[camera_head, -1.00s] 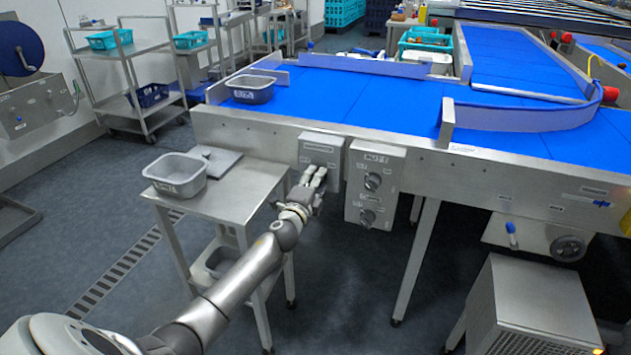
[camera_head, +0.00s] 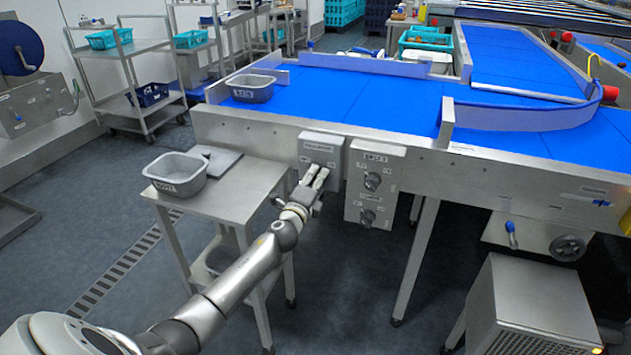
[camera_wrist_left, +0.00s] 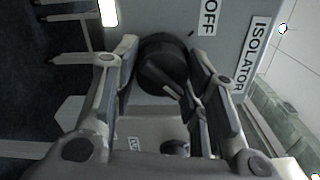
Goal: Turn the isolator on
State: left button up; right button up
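The isolator's box (camera_head: 320,150) is a grey unit on the conveyor's front side. In the left wrist view, its round dark knob (camera_wrist_left: 163,66) lies between the fingertips of my left gripper. A white OFF label (camera_wrist_left: 208,17) is beside the knob and an ISOLATOR label (camera_wrist_left: 251,52) is at the right. My left gripper (camera_head: 318,174) is open in front of the box, its fingers on either side of the knob. I cannot tell whether they touch it. In the head view the gripper hides the lower box and the knob. My right gripper is not in view.
A second control box (camera_head: 375,185) with two knobs hangs just right. A steel side table (camera_head: 225,198) with a grey tub (camera_head: 176,175) stands left of my arm. The blue conveyor belt (camera_head: 370,98) is above. A metal cabinet (camera_head: 535,315) stands at lower right.

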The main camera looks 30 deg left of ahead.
pick_arm(q)
jog(key=o, duration=0.3)
jog(key=shift+s, duration=0.1)
jog(key=v, duration=1.1)
jog(key=shift+s+d, duration=0.2)
jog(key=shift+s, duration=0.2)
